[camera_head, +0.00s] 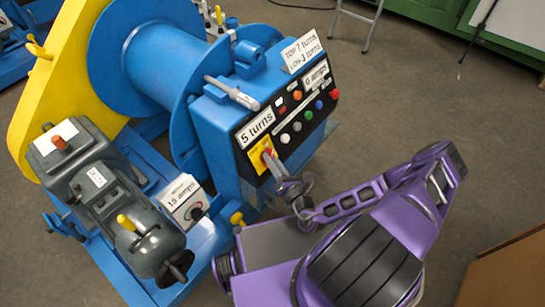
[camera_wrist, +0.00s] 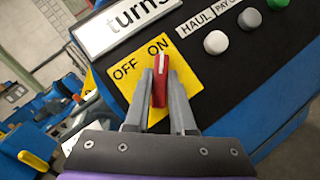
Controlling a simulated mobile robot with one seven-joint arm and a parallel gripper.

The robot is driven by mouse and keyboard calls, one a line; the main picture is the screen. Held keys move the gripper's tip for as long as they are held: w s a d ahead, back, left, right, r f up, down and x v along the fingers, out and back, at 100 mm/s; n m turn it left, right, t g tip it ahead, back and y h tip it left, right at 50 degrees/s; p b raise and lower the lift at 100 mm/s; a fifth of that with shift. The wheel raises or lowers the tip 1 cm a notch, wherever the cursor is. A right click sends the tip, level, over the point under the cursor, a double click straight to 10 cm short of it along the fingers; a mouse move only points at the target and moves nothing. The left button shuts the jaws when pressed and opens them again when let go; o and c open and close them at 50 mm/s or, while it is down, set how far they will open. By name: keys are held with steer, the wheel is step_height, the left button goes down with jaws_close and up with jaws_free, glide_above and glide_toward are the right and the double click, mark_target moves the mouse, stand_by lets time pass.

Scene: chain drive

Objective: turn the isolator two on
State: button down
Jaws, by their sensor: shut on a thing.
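A red isolator handle (camera_wrist: 159,88) with a white stripe stands on a yellow plate (camera_wrist: 189,84) lettered OFF and ON. Its white-striped end points at the word ON. In the head view the yellow plate (camera_head: 255,163) is at the lower left of the black panel, and the red handle (camera_head: 267,154) shows at my gripper's tip. No number two is readable on this switch. My gripper (camera_wrist: 161,82) has one finger on each side of the handle and is shut on it. In the head view my gripper (camera_head: 276,167) reaches the panel from the lower right.
The black panel (camera_head: 300,140) also bears several coloured buttons and a "5 turns" display (camera_head: 256,127). A grey lever (camera_head: 232,92) juts out above it. A "15 amps" box (camera_head: 183,198) and a grey motor (camera_head: 135,225) stand to the left. Open floor lies at right.

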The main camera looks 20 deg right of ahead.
steer(key=shift+m+h, duration=0.3)
steer(key=shift+m, duration=0.6)
steer(key=c, duration=0.8)
jaws_free()
steer(key=shift+o, duration=0.2)
steer(key=v, duration=1.7)
steer(key=shift+s+r, duration=0.2)
steer(key=shift+s, duration=0.1)
steer(key=shift+a, duration=0.1)
